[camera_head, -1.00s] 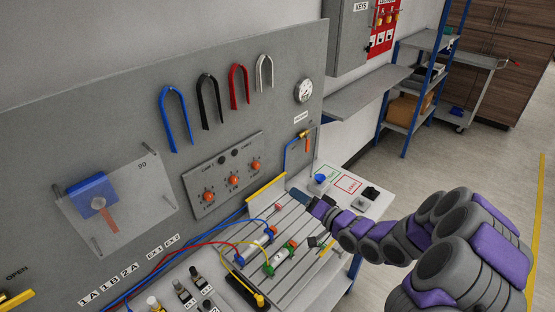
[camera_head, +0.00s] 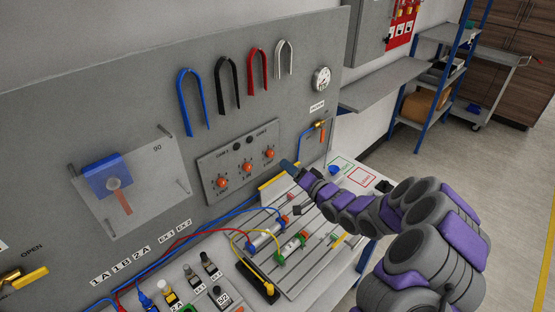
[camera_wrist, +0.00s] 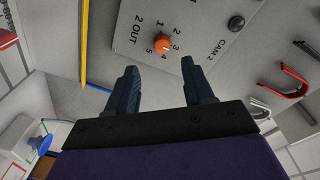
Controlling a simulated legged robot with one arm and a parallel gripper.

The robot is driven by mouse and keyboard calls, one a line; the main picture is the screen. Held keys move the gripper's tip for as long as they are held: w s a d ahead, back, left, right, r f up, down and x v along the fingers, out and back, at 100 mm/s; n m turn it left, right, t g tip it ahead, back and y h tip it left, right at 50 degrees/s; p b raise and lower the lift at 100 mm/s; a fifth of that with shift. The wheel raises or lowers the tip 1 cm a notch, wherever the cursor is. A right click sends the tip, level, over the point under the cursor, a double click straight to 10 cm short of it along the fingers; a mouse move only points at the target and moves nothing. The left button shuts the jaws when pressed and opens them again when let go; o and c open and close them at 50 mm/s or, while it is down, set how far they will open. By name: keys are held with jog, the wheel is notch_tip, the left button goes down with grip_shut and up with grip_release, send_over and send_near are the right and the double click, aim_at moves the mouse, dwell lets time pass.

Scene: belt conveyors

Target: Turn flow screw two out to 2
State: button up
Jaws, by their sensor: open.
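The flow screw is an orange knob (camera_wrist: 163,44) marked "2 OUT", with a scale of 1 to 5 around it in the wrist view. In the head view it appears to be the rightmost orange knob (camera_head: 269,153) on the grey plate of the upright panel. I cannot tell which number the knob points at. My gripper (camera_wrist: 158,66) is open and empty. In the wrist view the knob lies beyond the fingertips, between their lines, with no contact visible. In the head view my gripper (camera_head: 289,167) is low and right of that knob.
Two more orange knobs, middle (camera_head: 246,168) and left (camera_head: 221,181), share the plate. Hoses and cylinders (camera_head: 265,238) cover the bench. Coloured forked tools (camera_head: 258,77) hang above; a gauge (camera_head: 321,79) is at right.

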aim_at(272, 156)
jog(key=b+x, duration=0.1)
jog(key=x, duration=0.6)
jog(key=shift+w+d, duration=0.1)
jog(key=shift+d, duration=0.05)
jog(key=shift+w+a, duration=0.15)
jog(key=shift+a, duration=0.75)
jog(key=shift+c, duration=0.2)
jog(key=shift+d, duration=0.35)
jog(key=c, duration=0.5)
grip_shut()
